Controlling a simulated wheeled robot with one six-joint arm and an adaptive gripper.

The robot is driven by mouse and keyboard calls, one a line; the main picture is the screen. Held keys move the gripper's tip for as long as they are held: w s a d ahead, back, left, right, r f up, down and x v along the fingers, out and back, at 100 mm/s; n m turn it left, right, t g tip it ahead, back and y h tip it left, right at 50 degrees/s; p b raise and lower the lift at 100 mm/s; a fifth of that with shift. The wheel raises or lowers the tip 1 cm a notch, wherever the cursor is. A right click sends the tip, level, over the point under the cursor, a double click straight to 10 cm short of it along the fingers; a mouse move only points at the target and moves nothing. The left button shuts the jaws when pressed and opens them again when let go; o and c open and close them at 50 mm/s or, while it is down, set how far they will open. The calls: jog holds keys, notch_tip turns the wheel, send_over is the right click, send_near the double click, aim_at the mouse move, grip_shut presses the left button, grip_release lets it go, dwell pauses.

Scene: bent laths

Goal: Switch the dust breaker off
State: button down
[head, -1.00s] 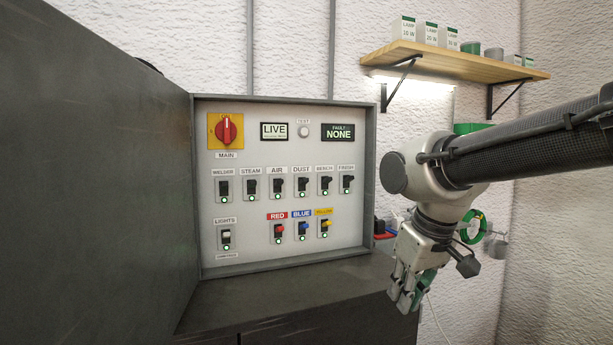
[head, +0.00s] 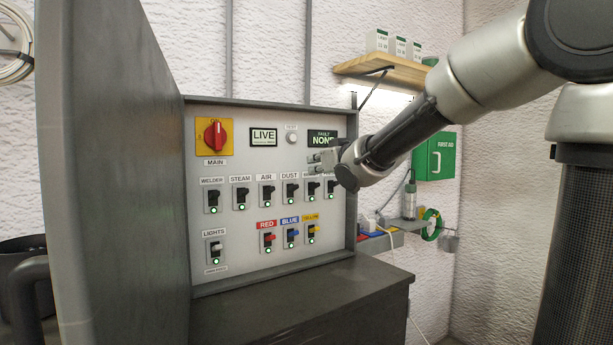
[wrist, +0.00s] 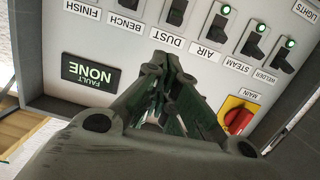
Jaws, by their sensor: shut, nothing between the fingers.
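The dust breaker (head: 291,190) is a small black switch under the DUST label on the grey panel (head: 235,240), in the upper row between AIR and BENCH. Its lever appears up, and a green lamp glows below it. In the wrist view, which is upside down, the dust breaker (wrist: 178,13) is at the top edge, just beyond its label. My gripper (head: 313,162) is shut and empty in front of the panel, up and right of the dust breaker. In the wrist view its fingertips (wrist: 165,62) point towards the DUST label. Contact with the panel cannot be told.
The red main switch (head: 215,134) and a LIVE display (head: 264,137) are at the panel's top. Neighbouring breakers for air (head: 267,193) and bench (head: 313,189) stand close on either side. The open cabinet door (head: 115,170) blocks the left. A wooden shelf (head: 400,72) is at upper right.

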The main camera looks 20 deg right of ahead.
aim_at(289, 163)
jog(key=shift+a+r+y, duration=0.3)
jog(key=shift+r+y, duration=0.1)
jog(key=shift+r, duration=0.25)
jog(key=x, duration=1)
jog(key=shift+w+r, duration=0.1)
jog(key=shift+w, duration=0.1)
jog(key=shift+s+d+f, duration=0.1)
jog(key=shift+s+f, duration=0.25)
jog(key=shift+f, duration=0.2)
jog(key=shift+s+d+f, duration=0.1)
jog(key=shift+s+f, duration=0.3)
jog(key=shift+f, duration=0.15)
jog(key=shift+s+f, duration=0.25)
jog(key=shift+f, duration=0.4)
